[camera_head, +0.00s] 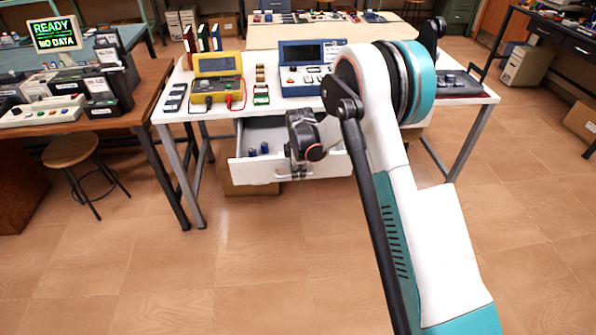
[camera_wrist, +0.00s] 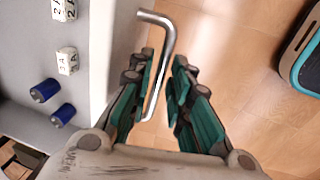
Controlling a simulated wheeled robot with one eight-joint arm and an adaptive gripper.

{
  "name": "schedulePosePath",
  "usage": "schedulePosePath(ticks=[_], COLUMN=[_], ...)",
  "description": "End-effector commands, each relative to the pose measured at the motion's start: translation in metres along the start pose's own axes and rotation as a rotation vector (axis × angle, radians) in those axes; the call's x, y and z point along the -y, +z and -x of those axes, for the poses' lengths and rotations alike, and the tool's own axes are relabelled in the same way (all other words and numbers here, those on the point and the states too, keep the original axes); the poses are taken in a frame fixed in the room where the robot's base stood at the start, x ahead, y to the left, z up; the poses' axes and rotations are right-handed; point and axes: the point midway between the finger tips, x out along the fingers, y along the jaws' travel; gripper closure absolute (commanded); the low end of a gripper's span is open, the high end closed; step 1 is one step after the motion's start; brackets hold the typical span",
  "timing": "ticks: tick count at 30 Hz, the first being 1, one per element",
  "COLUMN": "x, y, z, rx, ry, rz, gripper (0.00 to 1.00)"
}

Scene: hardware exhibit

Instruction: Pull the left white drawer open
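The left white drawer (camera_head: 254,171) stands pulled out from under the white table (camera_head: 166,110). Its front wall (camera_wrist: 103,45) runs along the left in the wrist view. Inside lie blue cylinders (camera_wrist: 44,90) and white marked blocks (camera_wrist: 67,61). A bent metal handle (camera_wrist: 164,50) sticks out from the drawer front. My gripper (camera_wrist: 162,75) is at the handle, with one finger on each side of the bar. The fingers are parted, and a gap shows between the bar and the right finger. In the head view my gripper (camera_head: 300,172) is small and partly hidden by my wrist.
A yellow meter (camera_head: 217,80) and a blue instrument (camera_head: 301,68) stand on the table. A wooden stool (camera_head: 71,151) and a brown desk (camera_head: 150,85) are at left. A cardboard box (camera_head: 245,188) sits under the drawer. The floor in front is clear.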

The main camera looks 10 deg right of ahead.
Motion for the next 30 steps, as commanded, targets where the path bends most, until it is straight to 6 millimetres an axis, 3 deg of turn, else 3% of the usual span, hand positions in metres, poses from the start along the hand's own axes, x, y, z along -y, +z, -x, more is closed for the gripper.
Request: schedulePosePath(ticks=[5,18,24,30], x=[0.0,0.0,0.0,0.0], y=[0.0,0.0,0.0,0.0], z=[0.018,0.1,0.117,0.119], rx=[0.0,0.0,0.0,0.0], ry=[0.0,0.0,0.0,0.0], rz=[0.0,0.0,0.0,0.0], gripper=[0.82,0.82,0.82,0.82])
